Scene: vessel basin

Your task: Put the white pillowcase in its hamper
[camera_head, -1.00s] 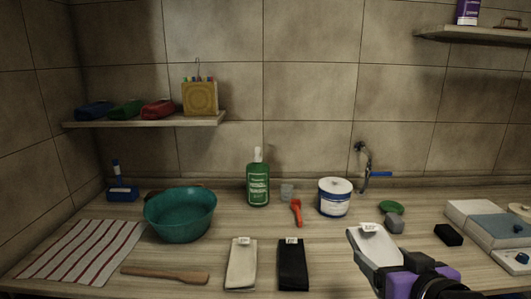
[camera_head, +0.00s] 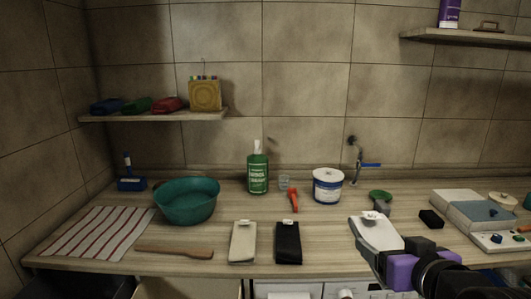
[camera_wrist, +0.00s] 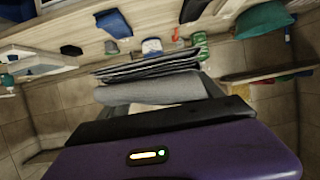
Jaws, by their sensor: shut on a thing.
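A white folded cloth with a small tag, the white pillowcase (camera_head: 377,231), is in my gripper (camera_head: 374,250) above the right part of the counter. The jaws are shut on its near end. In the wrist view, the folded pillowcase (camera_wrist: 150,91) shows pale grey between the fingers. A beige open bin (camera_head: 190,289) and a dark bin (camera_head: 85,288) stand below the counter's front edge, only their upper parts in view. I cannot tell from any label which one is the pillowcase's hamper.
A cream folded cloth (camera_head: 242,243) and a black one (camera_head: 288,244) lie on the counter. A teal basin (camera_head: 187,205), wooden paddle (camera_head: 175,250), striped towel (camera_head: 97,233), green bottle (camera_head: 257,174) and white tub (camera_head: 328,187) stand around. White appliance fronts (camera_head: 320,291) show below.

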